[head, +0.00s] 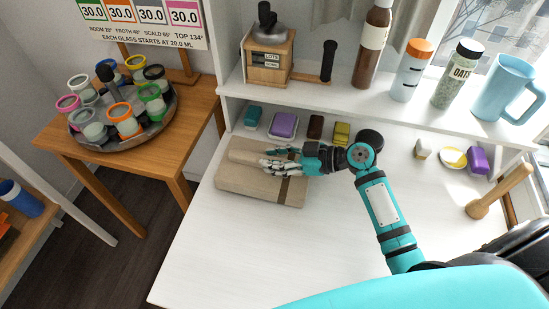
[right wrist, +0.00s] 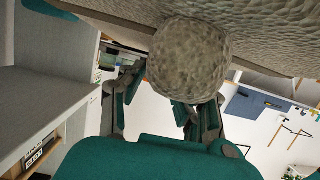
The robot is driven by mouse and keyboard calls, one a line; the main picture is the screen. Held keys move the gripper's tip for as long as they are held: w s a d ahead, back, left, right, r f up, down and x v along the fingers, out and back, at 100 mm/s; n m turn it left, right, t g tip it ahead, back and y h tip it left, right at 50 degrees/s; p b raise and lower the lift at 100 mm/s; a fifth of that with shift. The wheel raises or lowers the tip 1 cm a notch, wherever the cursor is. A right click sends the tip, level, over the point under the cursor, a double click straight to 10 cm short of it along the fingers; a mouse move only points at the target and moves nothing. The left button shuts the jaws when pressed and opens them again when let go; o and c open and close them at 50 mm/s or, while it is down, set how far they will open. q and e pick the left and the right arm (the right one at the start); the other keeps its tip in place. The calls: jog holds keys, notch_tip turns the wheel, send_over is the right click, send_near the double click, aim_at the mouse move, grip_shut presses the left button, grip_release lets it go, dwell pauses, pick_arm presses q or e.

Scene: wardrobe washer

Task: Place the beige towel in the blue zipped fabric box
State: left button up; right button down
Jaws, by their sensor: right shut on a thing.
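The beige towel (head: 250,148) looks like a roll in the head view, lying on or just above a larger beige box-like block (head: 245,190) with a dark band on the white table. My right gripper (head: 275,164) reaches in from the right and is shut on the towel. In the right wrist view the towel's round, textured end (right wrist: 188,60) fills the space beyond the fingers (right wrist: 165,95). I cannot tell whether towel and block touch. No blue zipped fabric box is recognisable in the head view. My left gripper is out of view.
A shelf (head: 340,95) behind holds a grinder (head: 270,55), bottles and a blue mug (head: 507,88). Small coloured items stand under it. The table's front (head: 260,250) is clear. A side table (head: 130,150) carries a tray of cups.

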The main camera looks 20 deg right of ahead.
jog(key=shift+s+f, duration=0.2)
jog(key=shift+f, duration=0.2)
jog(key=c, duration=1.3)
grip_release()
jog(key=shift+f, duration=0.1)
jog(key=shift+c, duration=0.2)
jog(key=o, duration=0.4)
jog(key=shift+d, duration=0.15)
jog(key=shift+w, duration=0.1)
jog(key=s+d+b, duration=0.1)
jog(key=d, duration=0.1)
jog(key=s+d+b, duration=0.1)
jog(key=s, duration=0.1)
jog(key=shift+d, duration=0.4)
jog(key=v, duration=0.4)
jog(key=b+v, duration=0.1)
jog(key=v, duration=0.3)
jog(key=r+v, duration=0.1)
jog(key=v, duration=0.3)
jog(key=shift+s+d+b, duration=0.15)
jog(key=shift+s+b, duration=0.1)
jog(key=shift+b, duration=0.15)
